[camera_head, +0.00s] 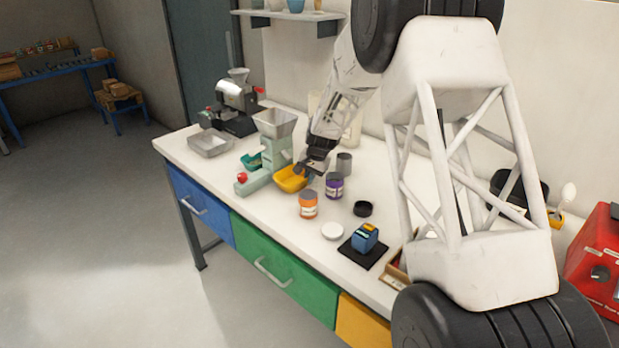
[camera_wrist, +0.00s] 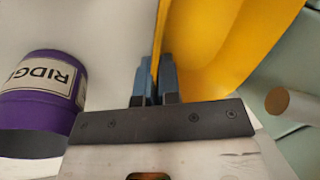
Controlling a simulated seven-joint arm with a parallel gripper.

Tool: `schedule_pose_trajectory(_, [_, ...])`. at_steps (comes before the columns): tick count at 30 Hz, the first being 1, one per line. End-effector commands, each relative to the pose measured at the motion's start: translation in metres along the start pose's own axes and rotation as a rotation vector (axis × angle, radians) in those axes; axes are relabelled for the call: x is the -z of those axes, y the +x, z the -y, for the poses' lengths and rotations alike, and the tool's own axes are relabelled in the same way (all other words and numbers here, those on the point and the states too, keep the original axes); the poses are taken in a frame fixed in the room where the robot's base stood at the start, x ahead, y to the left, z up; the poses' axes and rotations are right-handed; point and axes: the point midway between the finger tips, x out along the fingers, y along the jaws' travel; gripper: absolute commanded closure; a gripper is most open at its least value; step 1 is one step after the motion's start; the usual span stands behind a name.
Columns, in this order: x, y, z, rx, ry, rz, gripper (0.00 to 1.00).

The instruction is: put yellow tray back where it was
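The yellow tray (camera_head: 290,182) is beside the pale green machine (camera_head: 272,150), on its right, in the head view. My gripper (camera_head: 303,171) is at the tray's right rim. In the wrist view the two blue-grey fingers of my gripper (camera_wrist: 154,82) are closed with the thin wall of the yellow tray (camera_wrist: 215,45) between them. I cannot tell whether the tray touches the table or hangs slightly above it. The tray's far side is outside the wrist view.
A purple jar (camera_head: 334,187) labelled RIDGE stands close to my gripper's right. An orange jar (camera_head: 308,206) stands in front. A teal tray (camera_head: 252,161) and metal tray (camera_head: 210,143) are to the left. A white lid (camera_head: 332,231) and black lid (camera_head: 363,208) lie on the worktop.

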Motion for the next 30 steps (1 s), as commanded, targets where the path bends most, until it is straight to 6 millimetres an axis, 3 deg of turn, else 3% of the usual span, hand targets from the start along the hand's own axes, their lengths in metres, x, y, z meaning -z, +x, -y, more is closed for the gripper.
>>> schedule_pose_trajectory(7, [0.0, 0.003, -0.001, 0.0, 0.0, 0.0, 1.0])
schedule_pose_trajectory(13, [0.0, 0.003, -0.001, 0.0, 0.0, 0.0, 0.7])
schedule_pose_trajectory(23, [0.0, 0.002, 0.0, 0.0, 0.0, 0.0, 0.7])
schedule_pose_trajectory(30, [0.0, -0.012, 0.0, 0.0, 0.0, 0.0, 0.7])
